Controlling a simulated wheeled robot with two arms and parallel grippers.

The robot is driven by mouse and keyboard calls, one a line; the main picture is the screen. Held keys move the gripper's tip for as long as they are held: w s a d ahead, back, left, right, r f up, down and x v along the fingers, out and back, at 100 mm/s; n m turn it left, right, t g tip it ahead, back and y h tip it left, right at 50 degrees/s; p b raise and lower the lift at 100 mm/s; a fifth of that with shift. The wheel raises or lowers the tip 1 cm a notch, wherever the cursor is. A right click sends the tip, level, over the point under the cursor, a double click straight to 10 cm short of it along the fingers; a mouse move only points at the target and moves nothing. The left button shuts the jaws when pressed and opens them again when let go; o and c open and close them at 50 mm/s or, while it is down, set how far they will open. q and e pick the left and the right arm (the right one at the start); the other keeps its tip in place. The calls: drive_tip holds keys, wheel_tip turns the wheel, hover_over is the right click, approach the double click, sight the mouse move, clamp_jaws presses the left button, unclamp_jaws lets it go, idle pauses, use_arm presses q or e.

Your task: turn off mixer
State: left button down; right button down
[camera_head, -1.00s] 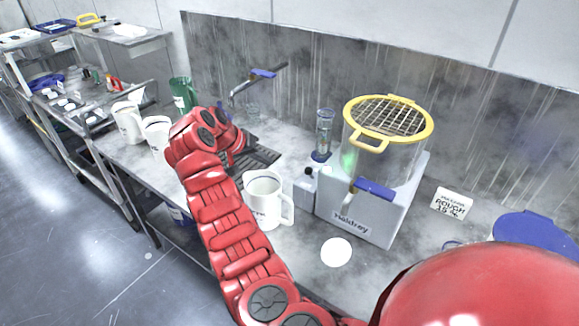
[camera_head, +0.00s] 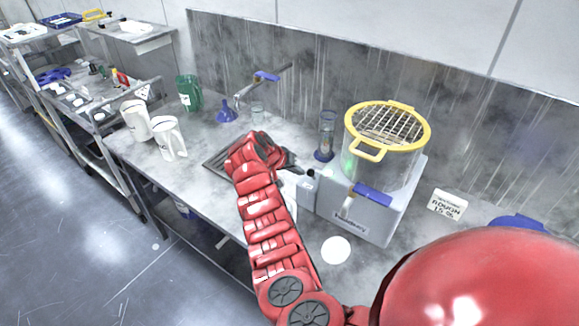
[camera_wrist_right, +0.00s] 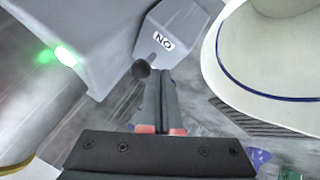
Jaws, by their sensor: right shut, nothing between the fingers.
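The mixer (camera_head: 362,212) is a grey machine with a clear round vessel under a yellow grated lid, on the counter. Its green light (camera_wrist_right: 64,56) is lit in the right wrist view. A small grey switch box (camera_head: 306,190) stands beside the mixer. In the head view my right gripper (camera_head: 296,168) is partly hidden. My left gripper is not in view.
A white pitcher (camera_wrist_right: 258,60) with a blue line is close to my right fingers, mostly hidden behind my arm in the head view. Two more white pitchers (camera_head: 168,140) (camera_head: 135,120) stand left. A blue-handled tap (camera_head: 372,193) juts from the mixer's front. A white disc (camera_head: 336,250) lies before it.

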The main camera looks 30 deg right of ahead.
drive_tip(key=shift+d, duration=0.1)
drive_tip(key=shift+d, duration=0.1)
idle(0.4)
drive_tip(key=shift+b, duration=0.3)
drive_tip(key=shift+d+r+y, duration=0.1)
drive_tip(key=shift+y, duration=0.3)
